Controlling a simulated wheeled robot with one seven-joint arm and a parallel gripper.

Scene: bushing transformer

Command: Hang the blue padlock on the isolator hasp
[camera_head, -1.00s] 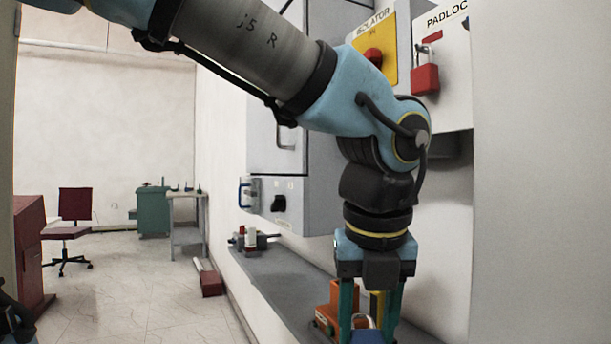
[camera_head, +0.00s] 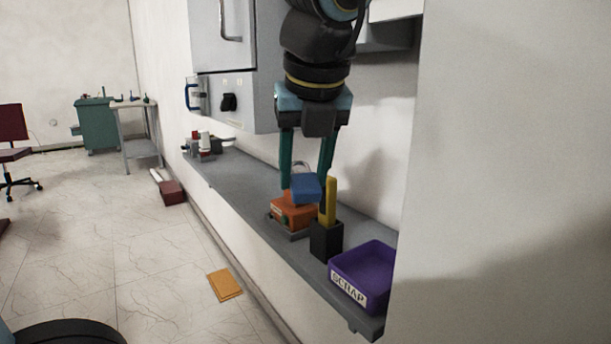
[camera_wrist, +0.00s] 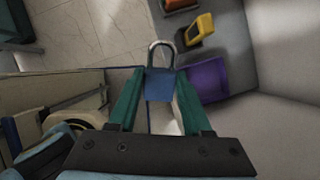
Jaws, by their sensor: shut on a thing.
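My gripper (camera_head: 306,183) points down over the grey shelf and is shut on the blue padlock (camera_head: 306,191). The padlock's body is between the two green fingertips, and its thin metal shackle shows just above the body. In the wrist view, the blue padlock (camera_wrist: 160,86) sits between the fingertips with its grey shackle pointing away from the wrist. In the head view it overlaps the orange device behind it; I cannot tell the exact gap.
The grey shelf (camera_head: 232,185) carries an orange device (camera_head: 292,214), a black holder (camera_head: 326,241) with a yellow object (camera_head: 330,200), and a purple SCRAP bin (camera_head: 364,266). A grey cabinet (camera_head: 222,50) hangs above on the left. An orange-yellow board (camera_head: 225,285) lies on the floor.

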